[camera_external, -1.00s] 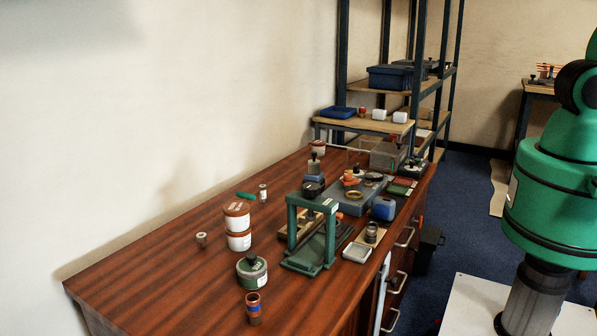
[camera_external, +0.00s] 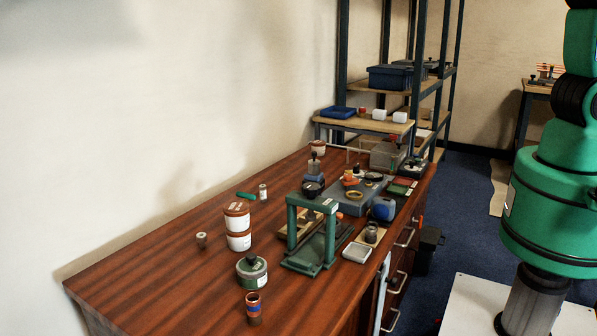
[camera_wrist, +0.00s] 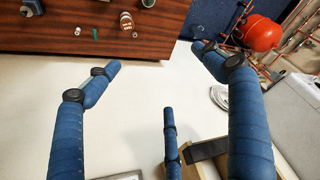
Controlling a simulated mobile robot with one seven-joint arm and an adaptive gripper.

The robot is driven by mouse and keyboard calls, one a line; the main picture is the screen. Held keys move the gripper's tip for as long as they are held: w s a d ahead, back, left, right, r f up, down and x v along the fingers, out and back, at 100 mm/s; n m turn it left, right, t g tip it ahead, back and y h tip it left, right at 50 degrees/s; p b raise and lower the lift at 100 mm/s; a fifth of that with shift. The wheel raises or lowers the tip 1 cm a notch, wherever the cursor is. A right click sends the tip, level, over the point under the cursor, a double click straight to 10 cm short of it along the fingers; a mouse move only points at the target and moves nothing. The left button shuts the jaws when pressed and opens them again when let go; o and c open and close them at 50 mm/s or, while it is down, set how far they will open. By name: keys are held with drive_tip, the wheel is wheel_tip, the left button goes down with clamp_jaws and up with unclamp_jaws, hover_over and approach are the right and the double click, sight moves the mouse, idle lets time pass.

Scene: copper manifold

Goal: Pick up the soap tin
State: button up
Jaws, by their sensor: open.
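No item is clearly marked as a soap tin, so I cannot tell which it is. A round green tin (camera_external: 252,272) with a pale label and dark knob stands at the near part of the wooden bench (camera_external: 170,290). Behind it are two stacked white tubs with brown lids (camera_external: 238,226); the tubs also show in the wrist view (camera_wrist: 126,20). My gripper (camera_wrist: 156,58) shows three spread blue fingers in the wrist view. It is open and empty, well away from the bench items. It is outside the external view.
A green press frame (camera_external: 312,235) stands mid-bench, with a blue container (camera_external: 383,208) and other small items behind it. A banded cylinder (camera_external: 253,308) and a small spool (camera_external: 201,240) stand near the tin. Shelving (camera_external: 390,85) rises behind. An orange tank (camera_wrist: 262,33) with copper pipes shows right in the wrist view.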

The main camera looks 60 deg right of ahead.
drive_tip(key=a+f+n, duration=0.1)
drive_tip(key=a+f, duration=0.2)
drive_tip(key=a, duration=0.5)
approach(251, 264)
wheel_tip(251, 264, up, 3)
drive_tip(key=d, duration=0.2)
drive_tip(key=shift+a+g, duration=0.1)
drive_tip(key=shift+g, duration=0.2)
drive_tip(key=shift+f, duration=0.1)
drive_tip(key=shift+b+x, duration=1)
drive_tip(key=shift+x, duration=3.25)
drive_tip(key=shift+w+a, duration=0.1)
drive_tip(key=shift+a, duration=0.05)
drive_tip(key=shift+b+x, duration=0.75)
drive_tip(key=shift+x, duration=1.75)
